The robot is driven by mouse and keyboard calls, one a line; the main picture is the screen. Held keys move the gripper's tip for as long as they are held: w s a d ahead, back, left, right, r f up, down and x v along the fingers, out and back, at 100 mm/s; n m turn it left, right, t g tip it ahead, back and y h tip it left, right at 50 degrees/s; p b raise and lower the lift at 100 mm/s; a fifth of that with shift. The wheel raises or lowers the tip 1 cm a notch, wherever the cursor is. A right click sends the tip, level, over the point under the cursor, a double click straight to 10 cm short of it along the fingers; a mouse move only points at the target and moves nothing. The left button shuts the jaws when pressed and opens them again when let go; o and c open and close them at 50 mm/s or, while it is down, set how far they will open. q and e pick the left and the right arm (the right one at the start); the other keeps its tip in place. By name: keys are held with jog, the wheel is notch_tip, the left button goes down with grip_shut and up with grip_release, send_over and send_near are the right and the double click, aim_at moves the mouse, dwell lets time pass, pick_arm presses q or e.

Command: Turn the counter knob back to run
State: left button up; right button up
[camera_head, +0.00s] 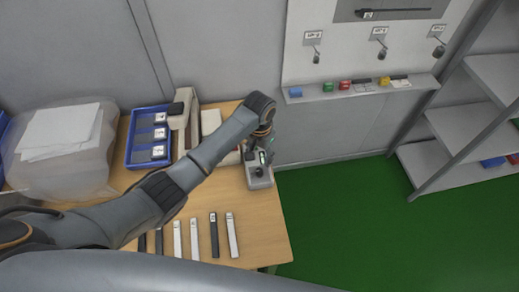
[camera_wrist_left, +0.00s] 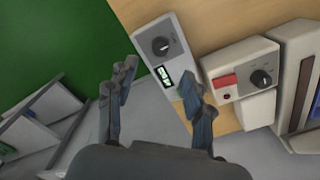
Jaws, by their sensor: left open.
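The counter is a small grey box (camera_wrist_left: 176,66) with a round dark knob (camera_wrist_left: 161,45) and a lit display (camera_wrist_left: 162,77). In the head view the counter (camera_head: 261,182) sits at the right edge of the wooden table. My left gripper (camera_wrist_left: 158,74) is open and empty, its two fingers on either side of the display in the wrist view, with the knob beyond the fingertips. In the head view my left gripper (camera_head: 260,150) is above the counter and partly hides it. I cannot tell whether it touches. My right gripper is not in view.
The table holds a blue tray (camera_head: 130,164), several dark and white strips (camera_head: 232,235) and a clear bin of paper (camera_head: 62,172). A wall shelf (camera_head: 330,94) and green floor lie beyond.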

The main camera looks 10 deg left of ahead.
pick_arm(q)
jog(key=shift+r, duration=1.45)
